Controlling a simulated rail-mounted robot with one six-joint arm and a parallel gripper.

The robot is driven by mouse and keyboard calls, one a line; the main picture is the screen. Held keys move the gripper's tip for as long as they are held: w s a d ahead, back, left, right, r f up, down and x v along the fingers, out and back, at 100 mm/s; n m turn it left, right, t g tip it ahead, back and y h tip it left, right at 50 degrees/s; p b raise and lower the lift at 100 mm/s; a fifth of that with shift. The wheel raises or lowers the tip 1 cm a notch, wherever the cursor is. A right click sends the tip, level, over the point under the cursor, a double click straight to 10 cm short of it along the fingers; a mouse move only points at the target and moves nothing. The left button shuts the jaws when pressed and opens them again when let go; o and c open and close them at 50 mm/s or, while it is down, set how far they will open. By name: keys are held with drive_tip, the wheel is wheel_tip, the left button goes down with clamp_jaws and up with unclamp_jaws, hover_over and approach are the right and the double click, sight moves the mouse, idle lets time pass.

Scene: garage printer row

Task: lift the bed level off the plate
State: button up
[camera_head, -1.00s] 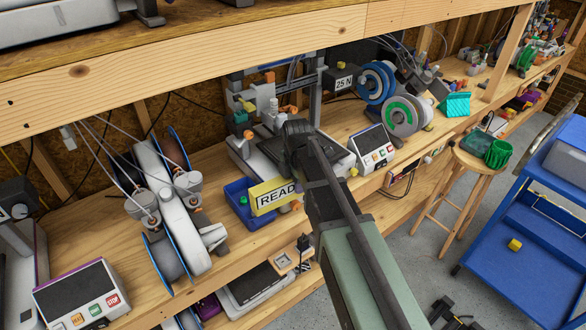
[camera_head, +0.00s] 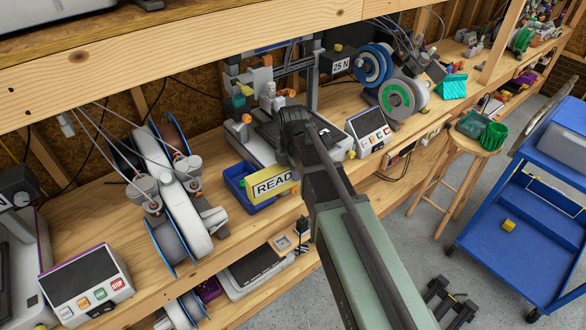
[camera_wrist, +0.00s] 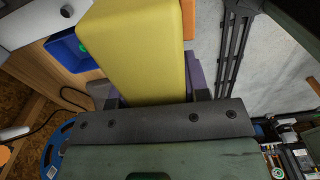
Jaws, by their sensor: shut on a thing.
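The bed level (camera_wrist: 140,50) is a long yellow block that fills the upper middle of the wrist view. My gripper (camera_wrist: 155,93) is shut on its near end, with a dark finger on each side. My fingertips are hidden there. The printer's dark plate (camera_head: 268,133) shows partly behind my arm. I cannot judge the exact gap between level and plate.
A blue bin (camera_head: 236,176) stands close beside the level and also shows in the wrist view (camera_wrist: 68,52). A printer screen (camera_head: 370,126) stands right of my arm, and a white spool unit (camera_head: 178,200) left. A wooden shelf beam (camera_head: 200,55) crosses above.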

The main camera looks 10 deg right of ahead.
drive_tip(key=shift+s, duration=0.1)
idle(0.3)
drive_tip(key=s+d, duration=0.5)
drive_tip(key=s, duration=0.7)
drive_tip(key=shift+s+d, duration=0.3)
drive_tip(key=shift+d, duration=0.1)
wheel_tip(320, 180, down, 4)
drive_tip(key=b, duration=0.4)
drive_tip(key=shift+f, duration=0.1)
